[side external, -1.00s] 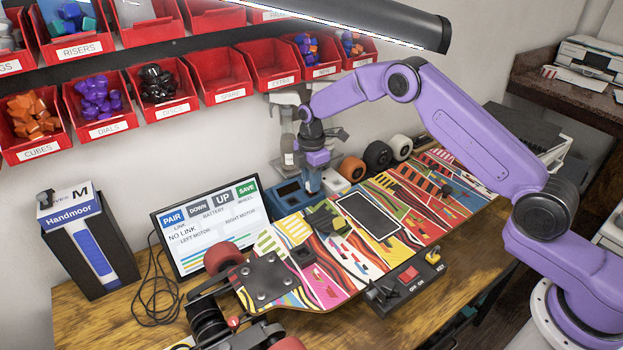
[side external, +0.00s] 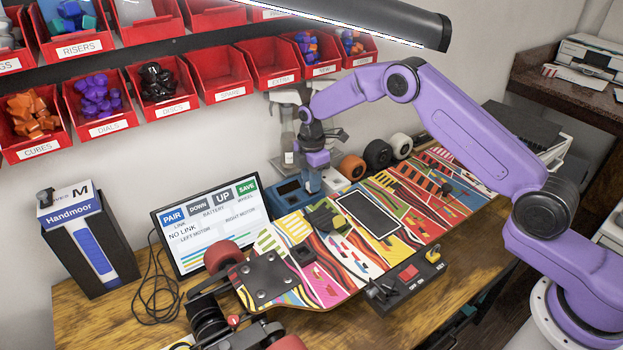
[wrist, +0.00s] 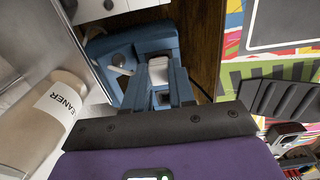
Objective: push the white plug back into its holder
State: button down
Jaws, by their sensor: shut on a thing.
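The white plug (wrist: 158,70) shows between my gripper's two blue fingers in the wrist view. My gripper (wrist: 157,88) is shut on it and points down at the blue holder (wrist: 150,38). The holder also shows in the side view (side external: 289,196), at the back edge of the board, with my gripper (side external: 312,186) low at its right end. In the side view the fingers hide the plug. I cannot tell how deep the plug sits in the holder.
The colourful board (side external: 410,215) lies in front of the holder. A screen (side external: 212,228) stands to the left, and dark and orange wheels (side external: 377,154) to the right.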

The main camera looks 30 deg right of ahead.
jog(key=shift+f, duration=0.15)
jog(key=c, duration=0.6)
grip_release()
jog(key=shift+r, duration=1.55)
jog(key=shift+r, duration=2.95)
jog(key=shift+a+r, duration=0.1)
